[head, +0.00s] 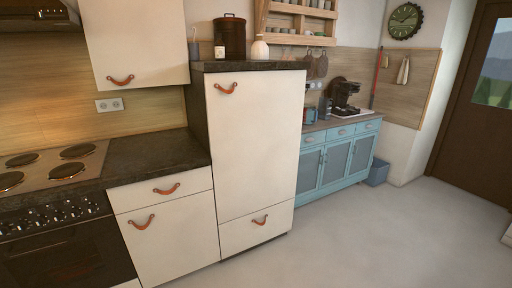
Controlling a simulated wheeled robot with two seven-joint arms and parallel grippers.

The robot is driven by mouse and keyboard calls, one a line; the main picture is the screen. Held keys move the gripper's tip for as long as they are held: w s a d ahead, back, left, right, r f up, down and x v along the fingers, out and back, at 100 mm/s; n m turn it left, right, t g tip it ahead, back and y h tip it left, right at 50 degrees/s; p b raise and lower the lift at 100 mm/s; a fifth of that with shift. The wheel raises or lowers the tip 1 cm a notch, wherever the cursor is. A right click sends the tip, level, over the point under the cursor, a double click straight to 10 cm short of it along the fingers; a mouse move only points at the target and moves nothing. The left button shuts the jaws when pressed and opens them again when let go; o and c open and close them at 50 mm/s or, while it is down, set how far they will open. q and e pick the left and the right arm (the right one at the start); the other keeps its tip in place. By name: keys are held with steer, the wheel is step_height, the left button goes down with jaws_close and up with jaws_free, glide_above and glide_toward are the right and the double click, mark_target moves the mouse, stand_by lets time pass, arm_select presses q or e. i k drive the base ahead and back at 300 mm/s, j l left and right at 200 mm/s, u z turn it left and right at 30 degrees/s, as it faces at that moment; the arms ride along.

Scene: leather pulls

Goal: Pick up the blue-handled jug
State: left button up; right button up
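A small blue vessel (309,116) stands at the left end of the top of the blue sideboard (338,165), just past the tall white cabinet. It is too small to tell whether it is a jug with a blue handle. No other jug with a blue handle can be made out. Neither of my grippers is in view.
A dark coffee machine (344,96) stands to the right of the vessel. The tall white cabinet (258,150) partly blocks the sideboard's left side. A stove (50,175) is at the left. The grey floor (370,245) in front is clear.

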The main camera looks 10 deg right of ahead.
mark_target(309, 110)
steer(key=i+l+z, duration=0.2)
steer(key=i+z, duration=0.25)
steer(key=i, duration=0.15)
steer(key=i+z, duration=0.4)
steer(key=i, duration=0.25)
steer(key=i+j+z, duration=0.25)
steer(key=i+z, duration=0.2)
steer(key=i, duration=0.15)
steer(key=i+l+u, duration=0.25)
steer(key=i, duration=0.2)
steer(key=i+l+u, duration=0.1)
steer(key=i+u, duration=0.15)
steer(key=i, duration=0.2)
steer(key=i+l+u, duration=0.2)
steer(key=i+l, duration=0.1)
steer(key=i, duration=0.1)
